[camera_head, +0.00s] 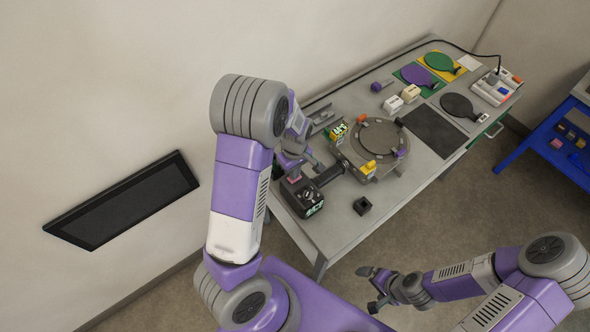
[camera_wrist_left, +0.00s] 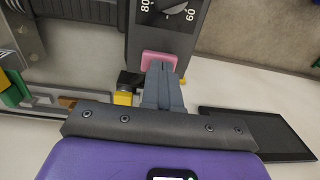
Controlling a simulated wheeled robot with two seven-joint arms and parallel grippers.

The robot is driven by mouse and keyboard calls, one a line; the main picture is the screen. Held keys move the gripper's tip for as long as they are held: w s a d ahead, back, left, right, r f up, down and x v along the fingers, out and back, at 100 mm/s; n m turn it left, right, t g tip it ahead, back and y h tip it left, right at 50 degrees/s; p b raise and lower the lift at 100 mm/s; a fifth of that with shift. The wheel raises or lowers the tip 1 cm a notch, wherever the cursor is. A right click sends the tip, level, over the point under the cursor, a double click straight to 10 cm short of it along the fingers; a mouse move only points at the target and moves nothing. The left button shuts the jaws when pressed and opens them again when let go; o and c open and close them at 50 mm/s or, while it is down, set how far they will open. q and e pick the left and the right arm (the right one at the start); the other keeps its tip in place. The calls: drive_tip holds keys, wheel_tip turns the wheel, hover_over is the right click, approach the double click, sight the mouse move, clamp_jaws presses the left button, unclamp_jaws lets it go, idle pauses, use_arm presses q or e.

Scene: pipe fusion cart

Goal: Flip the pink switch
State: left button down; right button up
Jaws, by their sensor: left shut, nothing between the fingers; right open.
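The pink switch (camera_wrist_left: 148,58) is a rounded pink block on a dark control box (camera_wrist_left: 190,40), below a dial marked 60 and 80. In the head view the box (camera_head: 300,200) stands at the near left of the table, and the switch (camera_head: 294,180) is a small pink patch. My left gripper (camera_wrist_left: 162,72) is shut and empty; its fingertips overlap the lower part of the switch in the wrist view. I cannot tell whether they touch it. In the head view my left gripper (camera_head: 297,163) is partly hidden by my arm. My right gripper (camera_head: 372,287) is open and empty, off the table's near side.
A round grey fixture (camera_head: 378,145) with yellow parts stands beside the box. A small black block (camera_head: 362,206) lies on the table (camera_head: 340,228). Farther back are cream blocks (camera_head: 393,104), a dark mat (camera_head: 434,130) and paddles. A blue table (camera_head: 545,140) stands at right.

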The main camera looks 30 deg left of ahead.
use_arm(q)
wheel_tip(320, 180, up, 5)
drive_tip(key=p, duration=0.4)
wheel_tip(320, 180, up, 9)
drive_tip(key=shift+w, duration=0.1)
